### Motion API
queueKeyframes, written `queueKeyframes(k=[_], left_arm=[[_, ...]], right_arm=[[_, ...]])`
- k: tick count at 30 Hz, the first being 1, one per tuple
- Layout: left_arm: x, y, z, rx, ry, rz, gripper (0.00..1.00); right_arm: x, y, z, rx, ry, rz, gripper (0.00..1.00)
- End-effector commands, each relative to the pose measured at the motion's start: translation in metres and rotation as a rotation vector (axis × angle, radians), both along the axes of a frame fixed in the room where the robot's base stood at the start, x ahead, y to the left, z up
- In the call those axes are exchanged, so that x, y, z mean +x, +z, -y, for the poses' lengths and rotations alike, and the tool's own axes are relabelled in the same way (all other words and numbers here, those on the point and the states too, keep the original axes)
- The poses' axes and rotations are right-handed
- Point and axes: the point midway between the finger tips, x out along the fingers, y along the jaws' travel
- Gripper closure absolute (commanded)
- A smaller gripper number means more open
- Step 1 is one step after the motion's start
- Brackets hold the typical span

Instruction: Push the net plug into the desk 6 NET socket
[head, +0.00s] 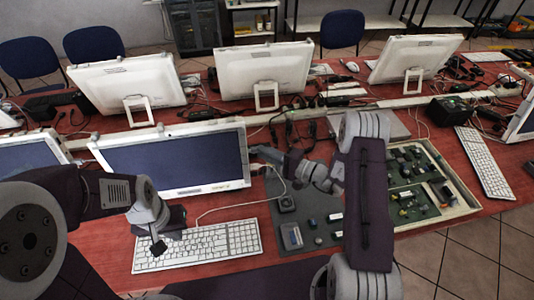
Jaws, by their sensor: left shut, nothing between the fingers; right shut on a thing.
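My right gripper (258,154) is beside the right edge of the front monitor (178,163). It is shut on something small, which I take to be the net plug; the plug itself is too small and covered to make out. A thin white cable (232,206) loops near that gripper and runs down left towards the keyboard. A small pale piece (256,169) shows just below the fingers. I cannot pick out the desk 6 NET socket or read any label. My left gripper (157,247) is shut and empty, above the left part of the white keyboard (200,247).
A grey mat (318,208) with small devices lies right of the keyboard. A tray of circuit boards (455,211) stands further right, partly behind my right arm. Tangled dark cables and more monitors (265,70) fill the back. Some red table (95,250) shows left of the keyboard.

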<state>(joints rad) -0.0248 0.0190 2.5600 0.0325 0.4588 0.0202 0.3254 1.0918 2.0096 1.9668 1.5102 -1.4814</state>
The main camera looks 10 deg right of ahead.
Motion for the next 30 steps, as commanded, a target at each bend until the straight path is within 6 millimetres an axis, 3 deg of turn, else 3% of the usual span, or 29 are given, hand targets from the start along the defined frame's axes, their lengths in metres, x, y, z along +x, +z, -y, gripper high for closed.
queueKeyframes(k=[20, 21, 24, 30], left_arm=[[0.000, -0.003, 0.000, 0.000, 0.000, 0.000, 1.00], [0.000, -0.003, 0.000, 0.000, 0.000, 0.000, 1.00], [0.000, -0.003, 0.000, 0.000, 0.000, 0.000, 1.00], [0.000, -0.003, 0.000, 0.000, 0.000, 0.000, 1.00]], right_arm=[[0.000, 0.000, -0.013, 0.001, 0.002, -0.001, 1.00], [0.000, 0.000, -0.013, 0.001, 0.002, -0.001, 0.81], [0.000, 0.000, -0.012, 0.001, 0.002, -0.001, 0.59], [0.000, 0.000, -0.012, 0.001, 0.001, -0.001, 0.59]])
